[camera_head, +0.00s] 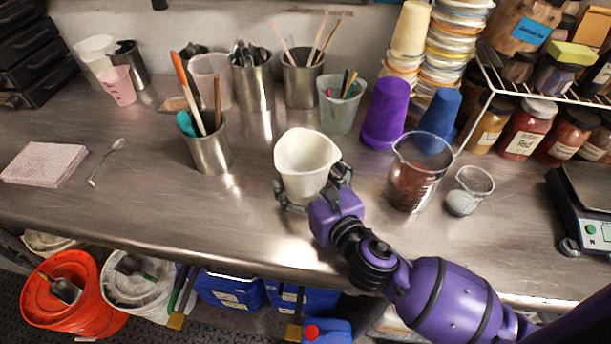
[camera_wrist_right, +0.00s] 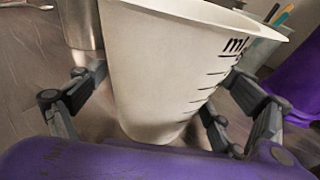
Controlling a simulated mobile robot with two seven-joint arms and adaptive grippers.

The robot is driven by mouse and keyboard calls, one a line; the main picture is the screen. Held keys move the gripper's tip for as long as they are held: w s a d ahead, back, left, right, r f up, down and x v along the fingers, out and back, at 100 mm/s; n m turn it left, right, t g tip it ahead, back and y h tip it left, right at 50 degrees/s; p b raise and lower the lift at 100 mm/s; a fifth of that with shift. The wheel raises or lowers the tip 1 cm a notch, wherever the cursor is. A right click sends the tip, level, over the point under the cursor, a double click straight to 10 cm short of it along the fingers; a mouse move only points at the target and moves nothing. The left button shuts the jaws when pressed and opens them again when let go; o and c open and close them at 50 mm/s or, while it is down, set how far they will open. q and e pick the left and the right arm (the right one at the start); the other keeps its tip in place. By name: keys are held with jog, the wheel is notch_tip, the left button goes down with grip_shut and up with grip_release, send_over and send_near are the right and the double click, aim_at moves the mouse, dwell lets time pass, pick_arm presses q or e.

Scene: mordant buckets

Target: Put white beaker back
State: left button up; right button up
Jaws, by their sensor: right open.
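The white beaker (camera_head: 306,160) stands upright near the front middle of the steel counter in the head view. In the right wrist view the white beaker (camera_wrist_right: 165,75) fills the middle, with black "ml" marks on its side. My right gripper (camera_head: 313,196) reaches in from the front right. Its fingers are spread on both sides of the beaker, and in the right wrist view the right gripper (camera_wrist_right: 160,110) shows gaps between fingers and beaker. The beaker's base is partly hidden by the gripper in the head view. My left gripper is not in view.
A steel cup with utensils (camera_head: 209,146) stands left of the beaker. A glass beaker of reddish-brown powder (camera_head: 411,175) and a small beaker of white powder (camera_head: 468,190) stand to the right. Purple (camera_head: 386,112) and blue cups (camera_head: 439,115) stand behind. The counter's front left is mostly clear.

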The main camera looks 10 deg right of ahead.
jog(key=b+v, duration=0.1)
jog(key=v, duration=1)
jog(key=shift+f, duration=0.15)
jog(key=shift+s+d, duration=0.15)
jog(key=shift+s, duration=0.25)
